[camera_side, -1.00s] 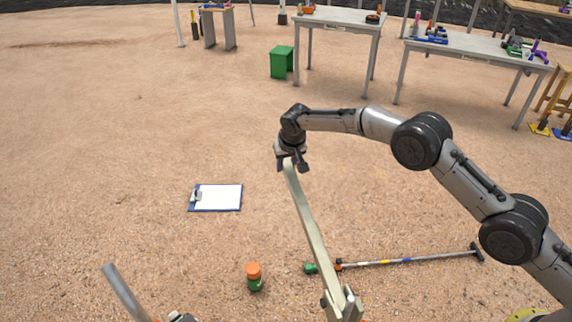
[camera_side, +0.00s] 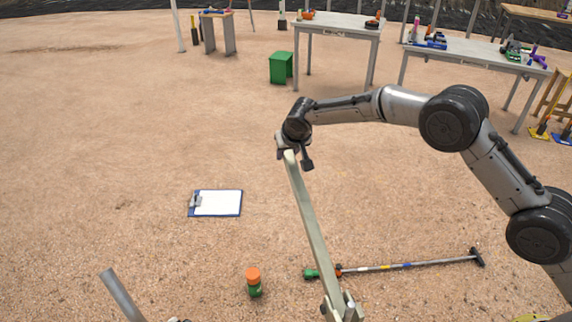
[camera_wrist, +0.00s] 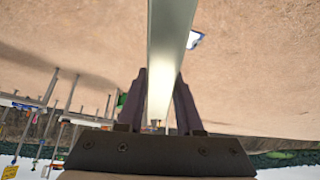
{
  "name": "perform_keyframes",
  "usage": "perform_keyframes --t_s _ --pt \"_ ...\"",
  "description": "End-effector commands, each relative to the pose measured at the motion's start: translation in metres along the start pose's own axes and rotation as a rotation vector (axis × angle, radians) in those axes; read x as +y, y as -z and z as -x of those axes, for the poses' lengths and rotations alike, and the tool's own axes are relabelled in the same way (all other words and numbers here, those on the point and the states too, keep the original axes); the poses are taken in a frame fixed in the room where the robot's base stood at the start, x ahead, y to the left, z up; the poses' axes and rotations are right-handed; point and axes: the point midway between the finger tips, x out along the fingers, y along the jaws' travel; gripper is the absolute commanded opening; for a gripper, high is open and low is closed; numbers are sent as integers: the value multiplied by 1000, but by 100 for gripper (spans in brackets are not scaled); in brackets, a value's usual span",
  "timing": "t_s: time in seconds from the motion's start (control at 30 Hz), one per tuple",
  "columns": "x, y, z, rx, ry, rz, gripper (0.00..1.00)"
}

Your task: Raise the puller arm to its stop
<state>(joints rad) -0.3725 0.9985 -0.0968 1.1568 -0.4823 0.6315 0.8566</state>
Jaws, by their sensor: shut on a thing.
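The puller arm (camera_side: 311,220) is a long, pale, flat bar. It rises at a slant from a bracket at the bottom edge of the side view. My gripper (camera_side: 293,157) is shut on its upper end, with the fingers on either side of the bar. In the wrist view the puller arm (camera_wrist: 170,45) runs between the two dark fingers of my gripper (camera_wrist: 160,100). The bar's lower pivot is partly cut off by the frame edge, and I cannot see a stop.
A clipboard (camera_side: 217,203) lies on the ground to the left. An orange-capped green bottle (camera_side: 254,284) stands left of the bar. A long rod tool (camera_side: 400,266) lies to the right. A grey tube (camera_side: 121,295) stands at the lower left. Tables (camera_side: 338,24) and a green bin (camera_side: 281,68) are far back.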

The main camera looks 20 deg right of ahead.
Motion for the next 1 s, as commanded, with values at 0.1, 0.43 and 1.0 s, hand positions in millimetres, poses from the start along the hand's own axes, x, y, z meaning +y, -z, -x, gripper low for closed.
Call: perform_keyframes --t_s 0.1,0.43,1.0 --pt "-2 9 33 78 4 4 0" --pt "-2 18 118 292 5 6 0" --pt "-2 2 233 589 5 3 0"
